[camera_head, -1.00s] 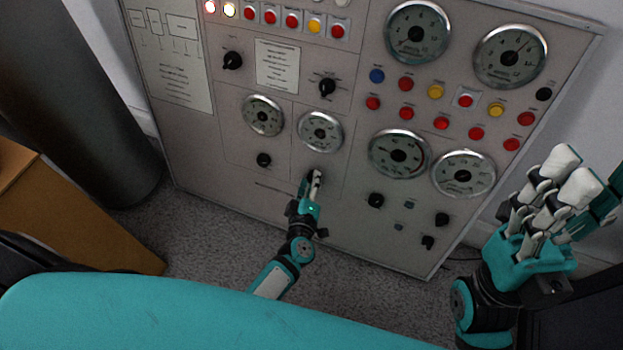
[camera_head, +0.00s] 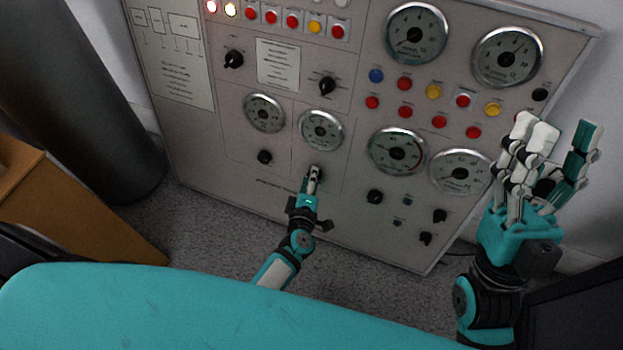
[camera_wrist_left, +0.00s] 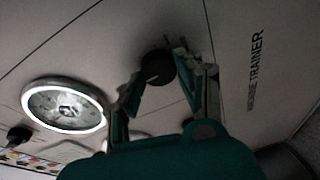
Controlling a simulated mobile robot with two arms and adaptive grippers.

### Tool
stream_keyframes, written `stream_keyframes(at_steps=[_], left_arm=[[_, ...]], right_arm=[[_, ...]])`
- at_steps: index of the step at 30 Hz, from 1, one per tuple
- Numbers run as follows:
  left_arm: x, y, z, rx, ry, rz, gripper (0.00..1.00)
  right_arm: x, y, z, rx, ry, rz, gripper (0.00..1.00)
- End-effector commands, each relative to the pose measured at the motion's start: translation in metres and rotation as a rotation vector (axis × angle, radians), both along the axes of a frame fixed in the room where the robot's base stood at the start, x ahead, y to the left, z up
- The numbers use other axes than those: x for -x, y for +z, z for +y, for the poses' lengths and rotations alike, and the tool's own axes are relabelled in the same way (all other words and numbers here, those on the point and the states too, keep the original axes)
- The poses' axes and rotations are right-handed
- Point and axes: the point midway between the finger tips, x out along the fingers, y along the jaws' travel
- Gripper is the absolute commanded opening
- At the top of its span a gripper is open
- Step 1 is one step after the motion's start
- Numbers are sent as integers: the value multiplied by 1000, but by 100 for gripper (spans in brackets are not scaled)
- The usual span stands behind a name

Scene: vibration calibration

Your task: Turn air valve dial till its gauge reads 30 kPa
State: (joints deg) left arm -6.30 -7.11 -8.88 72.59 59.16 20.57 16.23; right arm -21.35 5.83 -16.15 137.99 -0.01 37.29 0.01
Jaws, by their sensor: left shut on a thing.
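A black dial (camera_wrist_left: 157,67) sits between the fingers of my left gripper (camera_wrist_left: 160,78), which is shut on it. In the head view my left gripper (camera_head: 313,176) reaches up to the panel at this dial and mostly hides it. A round white-faced gauge (camera_head: 321,130) with a silver rim is directly above the dial; its reading is too small to tell. A gauge also shows in the left wrist view (camera_wrist_left: 65,105), left of the dial. My right gripper (camera_head: 552,150) is open and empty, with its fingers up in front of the panel's right edge.
The grey panel (camera_head: 235,155) carries more gauges, such as the left one (camera_head: 263,113), with a black knob (camera_head: 265,157) below it. Several coloured buttons and larger gauges are on the right. A dark cylinder (camera_head: 75,100) and a wooden box (camera_head: 75,215) stand at left.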

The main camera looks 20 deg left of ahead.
Motion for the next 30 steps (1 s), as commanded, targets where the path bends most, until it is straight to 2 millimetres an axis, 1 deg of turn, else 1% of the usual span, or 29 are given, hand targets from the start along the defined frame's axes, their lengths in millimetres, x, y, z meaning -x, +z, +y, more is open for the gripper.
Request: stream_keyframes(at_steps=[1,2,6,7,14,17,20,22,30], left_arm=[[1,-2,0,-1,0,3,4],[1,-2,0,-1,0,3,38],[1,-1,0,-1,0,3,56],[1,-1,0,-1,0,2,59],[0,0,0,-1,0,1,59],[4,0,-1,-1,0,1,59],[15,2,-3,1,0,3,59],[28,5,-4,1,0,3,59],[84,18,-12,0,0,5,59]], right_arm=[[0,0,0,0,0,0,40],[0,0,0,0,0,0,40],[0,0,0,0,0,-1,40],[0,0,0,0,0,-1,40],[0,0,0,-1,0,-2,40],[0,-1,0,0,1,0,40],[0,0,0,0,1,0,40],[0,0,0,-1,1,-1,40],[0,0,0,0,0,-1,40]])
